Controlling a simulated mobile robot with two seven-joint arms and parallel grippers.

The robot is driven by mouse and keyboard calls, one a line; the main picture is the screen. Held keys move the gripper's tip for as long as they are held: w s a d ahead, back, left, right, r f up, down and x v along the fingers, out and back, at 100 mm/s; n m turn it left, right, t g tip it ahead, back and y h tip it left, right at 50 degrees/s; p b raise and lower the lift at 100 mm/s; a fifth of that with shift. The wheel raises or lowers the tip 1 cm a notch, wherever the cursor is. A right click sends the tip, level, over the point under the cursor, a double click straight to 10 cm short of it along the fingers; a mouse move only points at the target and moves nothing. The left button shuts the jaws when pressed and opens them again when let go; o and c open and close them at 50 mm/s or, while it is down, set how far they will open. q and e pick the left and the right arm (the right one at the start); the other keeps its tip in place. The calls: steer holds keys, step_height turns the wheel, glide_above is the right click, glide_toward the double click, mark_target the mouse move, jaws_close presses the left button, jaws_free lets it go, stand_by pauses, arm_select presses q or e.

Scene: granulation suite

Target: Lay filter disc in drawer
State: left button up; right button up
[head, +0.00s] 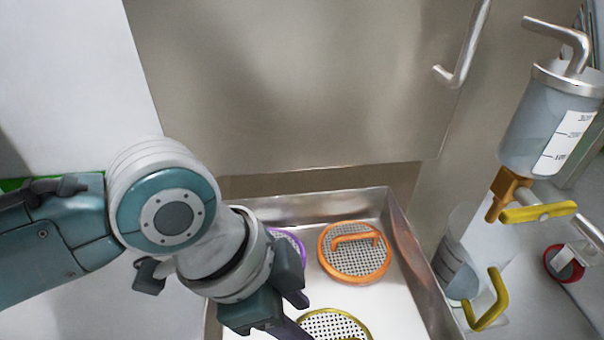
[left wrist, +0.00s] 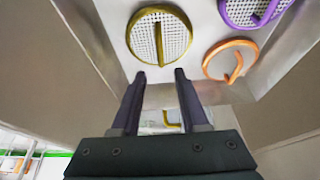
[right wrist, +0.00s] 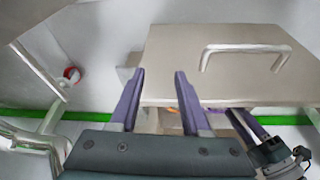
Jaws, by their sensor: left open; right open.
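Three mesh filter discs lie in an open metal drawer (head: 408,265). The orange-rimmed disc (head: 355,252) lies toward the back right, its handle up. The purple-rimmed disc (head: 290,240) is partly hidden behind my left gripper (head: 298,313). The yellow-rimmed disc (head: 335,325) is at the front, cut by the frame edge. In the left wrist view, the yellow disc (left wrist: 160,37), purple disc (left wrist: 256,10) and orange disc (left wrist: 230,60) all show. My left gripper is open and empty, with its tips close to the yellow disc. My right gripper (right wrist: 160,72) is open and empty, away from the discs.
A grey panel (head: 290,80) with a bar handle (head: 465,50) stands behind the drawer. A graduated cylinder (head: 540,125) with a yellow valve lever (head: 538,212) stands at the right, above a clear vessel (head: 455,260). A handled grey panel (right wrist: 225,80) faces my right gripper.

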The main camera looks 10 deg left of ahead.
arm_select(q)
steer(key=shift+s, duration=0.1)
steer(key=s+a+r+n+t+y, duration=0.2)
steer(key=s+a+r+n+y, duration=0.2)
steer(key=s+a+n, duration=0.8)
step_height(320, 180, up, 3)
steer(key=shift+a+f+n, duration=0.15)
steer(key=shift+a+n, duration=0.15)
steer(key=shift+a, duration=0.65)
